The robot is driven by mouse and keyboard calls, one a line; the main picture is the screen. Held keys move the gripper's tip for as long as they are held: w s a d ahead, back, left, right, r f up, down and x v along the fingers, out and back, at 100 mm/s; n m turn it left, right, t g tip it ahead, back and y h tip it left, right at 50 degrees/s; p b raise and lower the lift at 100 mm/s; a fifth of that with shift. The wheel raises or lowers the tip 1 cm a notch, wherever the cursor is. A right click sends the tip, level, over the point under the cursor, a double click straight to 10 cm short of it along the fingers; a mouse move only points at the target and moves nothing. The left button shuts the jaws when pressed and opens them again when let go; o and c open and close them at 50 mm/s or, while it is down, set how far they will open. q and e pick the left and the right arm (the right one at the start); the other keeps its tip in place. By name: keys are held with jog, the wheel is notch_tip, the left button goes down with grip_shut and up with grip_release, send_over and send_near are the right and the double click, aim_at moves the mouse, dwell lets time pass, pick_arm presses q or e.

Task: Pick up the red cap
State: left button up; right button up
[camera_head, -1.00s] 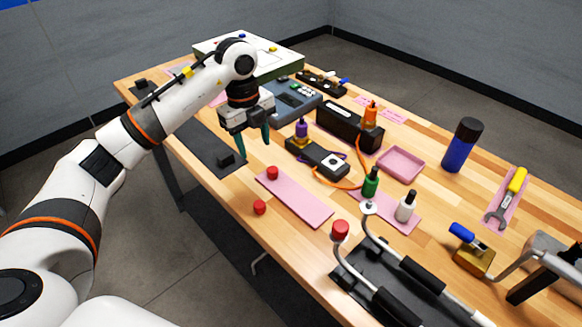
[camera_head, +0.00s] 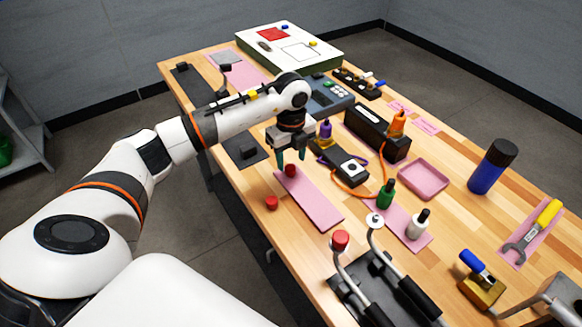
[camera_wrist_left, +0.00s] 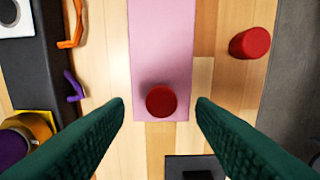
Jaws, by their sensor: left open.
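A second red cap (camera_head: 271,203) is on the bare wood beside the mat, by the table's edge. A third red cap (camera_head: 340,239) tops a curved metal tube. My left gripper (camera_head: 291,160) is open over the cap on the mat, its green fingers pointing down. In the left wrist view, the cap on the mat (camera_wrist_left: 161,100) lies between the open fingers (camera_wrist_left: 161,108), apart from both. The loose cap (camera_wrist_left: 250,43) is at upper right there. My right gripper is not in view.
A black device (camera_head: 340,163) with an orange cable stands right of the gripper. Green (camera_head: 386,193) and white (camera_head: 419,224) bottles and a pink tray (camera_head: 424,179) are farther right. A dark pad (camera_head: 240,149) lies left of the gripper. Bare wood surrounds the mat.

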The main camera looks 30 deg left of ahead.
aim_at(290, 167)
pick_arm(q)
notch_tip(290, 167, down, 2)
jog(key=shift+s+a+f+p, duration=0.1)
jog(key=shift+f+p, duration=0.1)
jog(key=shift+p, duration=0.1)
jog(key=shift+f, duration=0.4)
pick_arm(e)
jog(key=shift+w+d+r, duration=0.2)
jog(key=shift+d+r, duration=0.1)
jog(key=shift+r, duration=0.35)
pick_arm(q)
jog(key=shift+c, duration=0.3)
grip_shut()
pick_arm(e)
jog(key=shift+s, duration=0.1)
pick_arm(q)
jog(key=shift+r, duration=0.15)
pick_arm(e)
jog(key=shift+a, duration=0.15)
